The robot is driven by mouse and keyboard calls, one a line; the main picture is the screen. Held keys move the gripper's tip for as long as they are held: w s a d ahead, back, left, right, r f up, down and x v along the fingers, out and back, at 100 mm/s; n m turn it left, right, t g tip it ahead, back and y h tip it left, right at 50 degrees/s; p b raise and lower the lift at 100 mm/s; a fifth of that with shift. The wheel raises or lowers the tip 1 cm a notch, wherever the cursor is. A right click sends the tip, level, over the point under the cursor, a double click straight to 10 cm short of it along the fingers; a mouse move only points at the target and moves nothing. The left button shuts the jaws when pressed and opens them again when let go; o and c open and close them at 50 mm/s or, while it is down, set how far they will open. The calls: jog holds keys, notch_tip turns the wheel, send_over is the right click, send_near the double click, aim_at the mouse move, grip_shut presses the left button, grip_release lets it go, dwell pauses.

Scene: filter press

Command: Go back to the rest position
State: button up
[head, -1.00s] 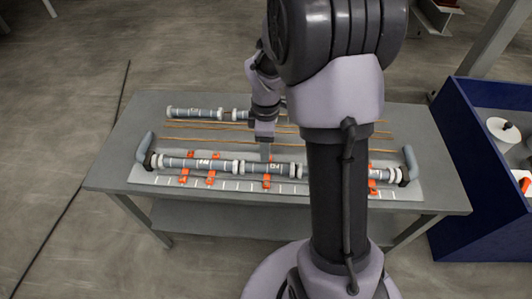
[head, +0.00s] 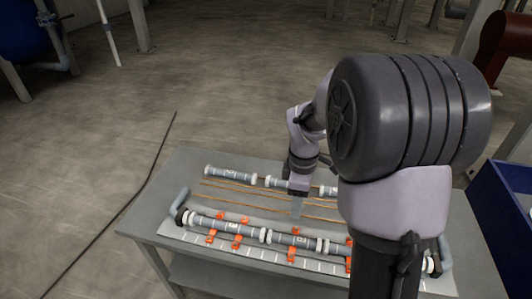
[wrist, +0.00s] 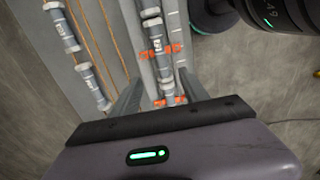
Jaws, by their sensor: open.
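My gripper (head: 297,208) is open and empty. It hangs above the table (head: 165,235), just behind the front pipe row in the head view. In the wrist view its two fingers (wrist: 160,78) stand apart over the same row. The front pipe row (head: 240,230) is grey pipe pieces with white collars, lying on a pale board with orange clamps (head: 236,243). Its right part is hidden behind my arm in the head view. Whether the fingertips clear the pipes by much is hard to tell.
A second pipe row (head: 230,173) and thin brown rods (head: 225,186) lie at the back of the table. A dark blue bin (head: 500,215) stands to the right. A dark cable (head: 120,215) runs over the floor at left, which is otherwise open.

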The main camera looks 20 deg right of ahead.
jog(key=s+a+r+m+t+b, duration=0.2)
jog(key=s+a+r+m, duration=0.35)
jog(key=a+r, duration=0.2)
jog(key=s+a+r+m+t+y+b, duration=0.1)
jog(key=s+a+r+m+t+y, duration=0.1)
jog(key=s+a+m, duration=0.6)
jog(key=s+r+m+t, duration=0.1)
jog(key=s+m, duration=0.1)
jog(key=s, duration=0.2)
jog(key=shift+a+r+t, duration=0.15)
jog(key=shift+r+t, duration=0.25)
